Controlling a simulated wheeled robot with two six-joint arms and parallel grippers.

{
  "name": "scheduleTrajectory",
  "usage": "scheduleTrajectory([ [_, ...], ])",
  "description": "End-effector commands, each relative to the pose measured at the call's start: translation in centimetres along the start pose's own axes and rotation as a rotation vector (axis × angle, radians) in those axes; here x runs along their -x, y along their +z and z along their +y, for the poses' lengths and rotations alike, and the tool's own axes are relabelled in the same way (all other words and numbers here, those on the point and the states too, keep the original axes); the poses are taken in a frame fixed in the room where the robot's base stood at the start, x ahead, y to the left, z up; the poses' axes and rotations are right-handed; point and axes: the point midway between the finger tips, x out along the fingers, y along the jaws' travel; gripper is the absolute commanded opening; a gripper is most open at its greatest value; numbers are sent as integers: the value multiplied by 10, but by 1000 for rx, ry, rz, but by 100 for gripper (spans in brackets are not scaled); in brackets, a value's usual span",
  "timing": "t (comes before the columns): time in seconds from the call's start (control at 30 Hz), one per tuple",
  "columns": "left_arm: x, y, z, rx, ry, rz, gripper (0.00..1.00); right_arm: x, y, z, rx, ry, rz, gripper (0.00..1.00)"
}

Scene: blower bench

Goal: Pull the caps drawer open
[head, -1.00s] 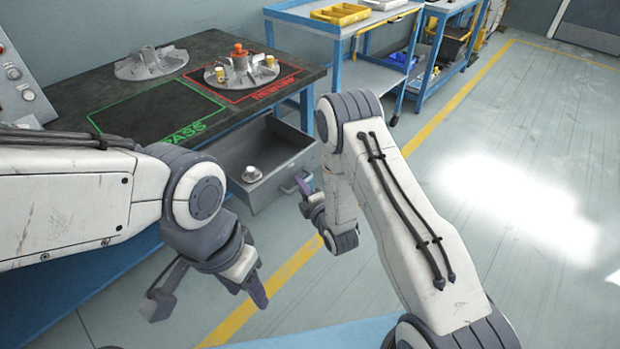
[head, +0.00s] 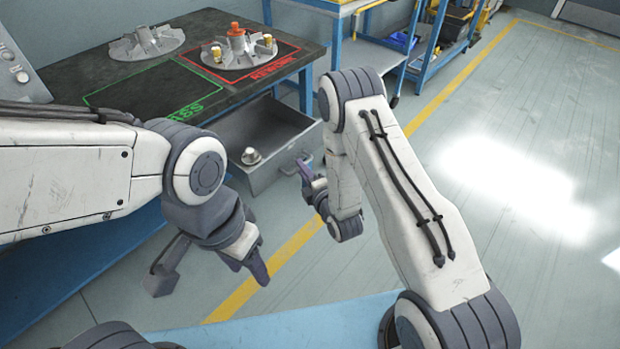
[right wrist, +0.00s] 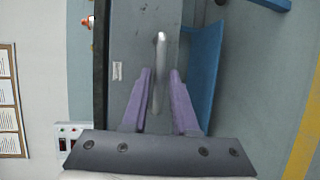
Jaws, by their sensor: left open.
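The grey caps drawer (head: 285,165) stands pulled out below the dark bench top in the head view, showing its inside. A small pale metal part (head: 251,156) lies in it. Its bar handle is on the drawer front and shows in the right wrist view (right wrist: 159,65). My right gripper (head: 304,172) is at the handle. In the right wrist view its purple fingers (right wrist: 160,100) are apart on either side of the bar, with gaps visible. My left gripper (head: 215,275) is open and empty, in front of the bench.
The bench top (head: 150,95) carries two finned grey wheels (head: 146,43), one on the red-outlined area with orange and brass parts. A blue shelf unit (head: 370,55) stands behind. The floor to the right is clear.

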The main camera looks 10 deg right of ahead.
Motion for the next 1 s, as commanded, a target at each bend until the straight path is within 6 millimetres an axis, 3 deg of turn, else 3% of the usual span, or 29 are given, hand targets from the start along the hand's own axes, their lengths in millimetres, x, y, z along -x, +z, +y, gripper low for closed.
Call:
scheduleTrajectory([
  [0.2,1,0,0,0,0,0,50,45,0,-1,-1,-5,0,27],
  [0.43,1,0,0,0,0,0,50,79,0,-1,-1,-4,0,27],
  [1.0,1,0,0,0,0,0,50,87,0,0,0,0,1,27],
])
